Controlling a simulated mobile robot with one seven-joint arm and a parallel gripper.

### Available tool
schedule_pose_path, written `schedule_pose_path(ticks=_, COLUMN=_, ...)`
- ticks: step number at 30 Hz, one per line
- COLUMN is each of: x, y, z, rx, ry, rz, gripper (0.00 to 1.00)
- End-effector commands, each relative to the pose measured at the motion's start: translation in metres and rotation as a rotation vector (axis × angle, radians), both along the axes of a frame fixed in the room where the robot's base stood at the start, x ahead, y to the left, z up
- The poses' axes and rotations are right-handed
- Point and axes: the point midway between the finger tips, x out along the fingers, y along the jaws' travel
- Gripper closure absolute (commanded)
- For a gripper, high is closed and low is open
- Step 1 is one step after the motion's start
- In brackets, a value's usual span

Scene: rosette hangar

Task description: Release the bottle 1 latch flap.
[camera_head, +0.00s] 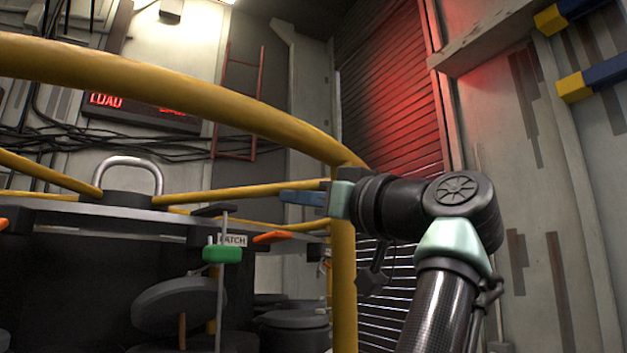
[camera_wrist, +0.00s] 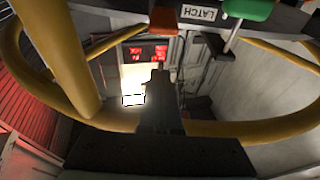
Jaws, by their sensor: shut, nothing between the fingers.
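An orange flap (camera_head: 270,237) sticks out beside a white LATCH label (camera_head: 233,240) under the rim of the round grey rack. In the wrist view, the flap (camera_wrist: 163,17) and label (camera_wrist: 199,14) are at the top, the label upside down. Another orange flap (camera_head: 3,223) is at the left edge of the head view. I see no bottle number. My gripper (camera_head: 287,197) is shut and empty, above and right of the flap near the label, apart from it. In the wrist view my gripper (camera_wrist: 160,75) is a dark shape in the middle.
A yellow rail (camera_head: 180,92) arches in front, with a yellow post (camera_head: 343,290) close by my wrist. A green handle (camera_head: 222,254) hangs on a thin rod below the label. Dark round discs (camera_head: 180,304) lie below. A red-lit shutter (camera_head: 390,100) stands behind.

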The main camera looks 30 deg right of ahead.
Motion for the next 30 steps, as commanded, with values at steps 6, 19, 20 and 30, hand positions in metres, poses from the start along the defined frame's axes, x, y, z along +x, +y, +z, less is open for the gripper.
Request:
schedule_pose_path(ticks=6, x=0.023, y=0.007, z=-0.006, rx=0.002, ry=0.002, rz=0.001, gripper=1.0)
schedule_pose_path(ticks=19, x=0.019, y=0.006, z=-0.035, rx=0.001, ry=0.0, rz=0.0, gripper=1.0)
schedule_pose_path(ticks=20, x=0.019, y=0.006, z=-0.035, rx=0.0, ry=0.0, rz=0.0, gripper=1.0)
schedule_pose_path(ticks=30, x=0.019, y=0.005, z=-0.037, rx=0.003, ry=-0.005, rz=0.0, gripper=1.0)
